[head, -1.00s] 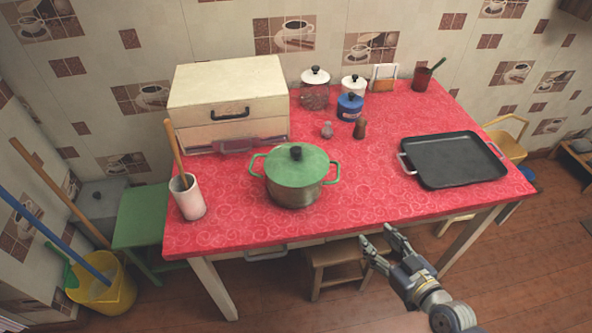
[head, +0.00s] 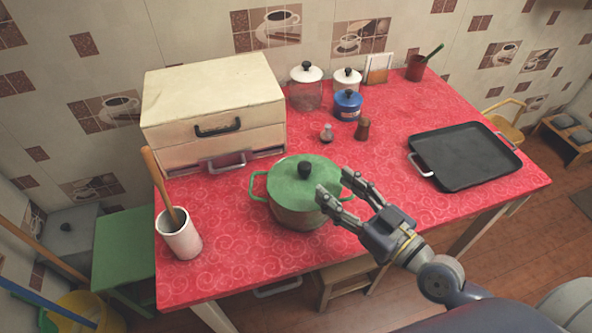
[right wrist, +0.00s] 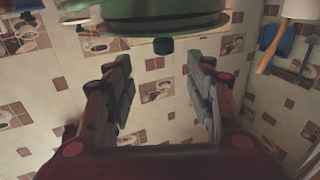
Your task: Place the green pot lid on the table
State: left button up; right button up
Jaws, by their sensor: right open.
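The green pot lid (head: 282,180) with a black knob (head: 304,170) sits on the pot (head: 293,218), which stands near the front of the red table (head: 230,235). My right gripper (head: 334,181) is open and empty, at the pot's right front side, overlapping the lid's right edge in the head view. In the right wrist view the lid (right wrist: 140,26) crosses the top with its knob (right wrist: 163,46) between and beyond the open fingers (right wrist: 159,63). Whether a finger touches the pot cannot be told. My left gripper is not in view.
A black tray pan (head: 463,155) lies at right. A white utensil holder (head: 180,240) stands at left front. A cream bread box (head: 215,105), jars (head: 306,93) and small shakers (head: 363,128) stand behind. The table is clear between pot and pan.

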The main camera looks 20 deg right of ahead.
aim_at(308, 167)
jog(key=x, duration=0.1)
jog(key=p+x, duration=0.1)
jog(key=x, duration=0.1)
jog(key=shift+w+a+r+p, duration=0.2)
jog(key=shift+w+p, duration=0.1)
jog(key=shift+w+a+f, duration=0.1)
jog(key=shift+w+a, duration=0.05)
jog(key=shift+w, duration=0.1)
jog(key=shift+w+a, duration=0.1)
jog(key=shift+w, duration=0.05)
jog(key=p+x, duration=0.2)
jog(key=x, duration=0.2)
jog(key=shift+a, duration=0.2)
jog(key=shift+w+a, duration=0.15)
jog(key=shift+w, duration=0.1)
jog(key=shift+w+f, duration=0.1)
jog(key=shift+w, duration=0.05)
jog(key=shift+c, duration=1.3)
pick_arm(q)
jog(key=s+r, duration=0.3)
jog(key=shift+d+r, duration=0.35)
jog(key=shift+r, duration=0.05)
pick_arm(e)
grip_shut()
